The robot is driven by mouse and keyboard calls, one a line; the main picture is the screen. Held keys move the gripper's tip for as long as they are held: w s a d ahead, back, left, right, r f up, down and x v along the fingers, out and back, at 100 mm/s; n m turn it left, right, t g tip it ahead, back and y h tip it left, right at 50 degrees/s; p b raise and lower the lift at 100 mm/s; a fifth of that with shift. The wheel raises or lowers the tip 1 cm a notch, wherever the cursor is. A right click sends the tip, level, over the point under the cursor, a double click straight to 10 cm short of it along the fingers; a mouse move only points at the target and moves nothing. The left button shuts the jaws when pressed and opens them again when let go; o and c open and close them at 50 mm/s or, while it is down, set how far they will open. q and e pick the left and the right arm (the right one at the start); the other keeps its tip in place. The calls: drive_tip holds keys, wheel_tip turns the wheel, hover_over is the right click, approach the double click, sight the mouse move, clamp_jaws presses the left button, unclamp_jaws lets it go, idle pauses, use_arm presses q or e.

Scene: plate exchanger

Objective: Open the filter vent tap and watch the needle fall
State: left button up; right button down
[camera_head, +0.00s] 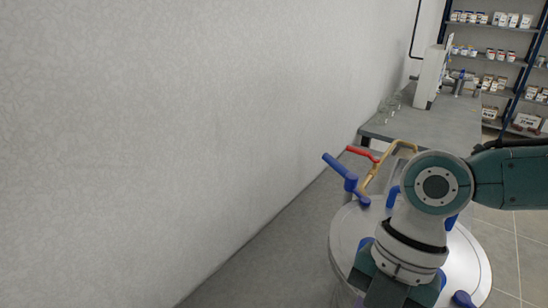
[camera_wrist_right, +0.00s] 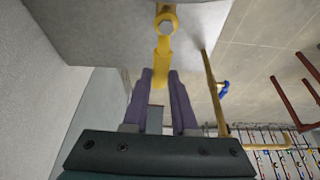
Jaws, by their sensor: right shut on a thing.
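In the right wrist view a yellow tap lever (camera_wrist_right: 163,60) hangs from a round bolt-headed pivot and runs down to the fingertips of my right gripper (camera_wrist_right: 160,78). The two purple-grey fingers are shut on the lever's lower end. In the head view my right arm reaches over a steel vessel with a round lid (camera_head: 345,237); its fingertips and the yellow lever are hidden there. No gauge or needle can be made out in either view. My left gripper is not in view.
A blue handle (camera_head: 340,166), a red handle (camera_head: 362,153) and a yellow pipe (camera_head: 380,168) stand at the lid's far side. A grey bench (camera_head: 435,125) and stocked shelves (camera_head: 492,72) lie beyond. A bare wall (camera_head: 180,130) fills the left.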

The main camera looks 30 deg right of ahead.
drive_tip(key=shift+s+n, duration=0.15)
drive_tip(key=shift+n, duration=0.15)
idle(0.4)
drive_tip(key=c, duration=1)
unclamp_jaws()
drive_tip(key=v, duration=1)
drive_tip(key=shift+b, duration=0.4)
